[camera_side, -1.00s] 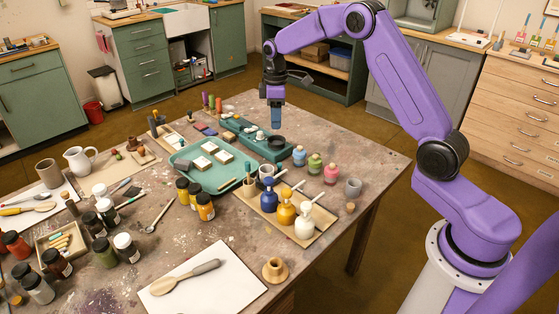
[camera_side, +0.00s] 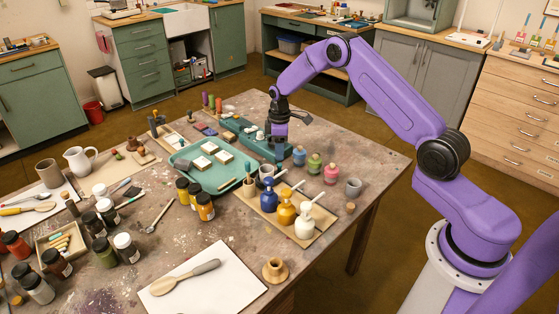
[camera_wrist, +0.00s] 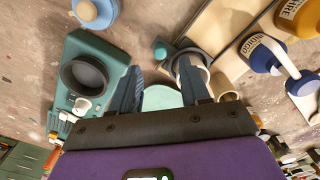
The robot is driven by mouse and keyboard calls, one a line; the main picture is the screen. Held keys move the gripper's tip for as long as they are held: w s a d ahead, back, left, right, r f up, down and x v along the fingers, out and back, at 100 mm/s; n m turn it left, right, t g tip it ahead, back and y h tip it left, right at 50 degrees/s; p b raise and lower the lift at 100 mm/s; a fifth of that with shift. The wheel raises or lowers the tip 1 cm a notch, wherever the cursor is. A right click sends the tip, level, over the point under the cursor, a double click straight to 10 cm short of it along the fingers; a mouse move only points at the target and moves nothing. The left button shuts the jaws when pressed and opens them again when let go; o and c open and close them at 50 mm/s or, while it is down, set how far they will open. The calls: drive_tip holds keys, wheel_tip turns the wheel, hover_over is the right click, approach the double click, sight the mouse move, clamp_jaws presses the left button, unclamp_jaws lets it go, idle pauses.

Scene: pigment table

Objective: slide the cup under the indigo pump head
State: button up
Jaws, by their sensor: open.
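Another grey cup (camera_side: 353,187) stands to the right of the bottles. My gripper (camera_side: 279,152) is low behind the tray, by the teal holder. In the wrist view its fingers (camera_wrist: 158,82) are apart; the right one overlaps the grey rim. Contact cannot be told.
Ochre (camera_side: 286,213) and white (camera_side: 304,224) pump bottles share the tray. A teal holder with a dark ring (camera_wrist: 66,82) lies beside my left finger. Pale blue (camera_side: 299,156), green and pink bottles stand to the right. A teal tray (camera_side: 182,160) lies left.

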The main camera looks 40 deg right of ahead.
sight(280, 164)
drive_tip(key=shift+f, duration=2.55)
clamp_jaws()
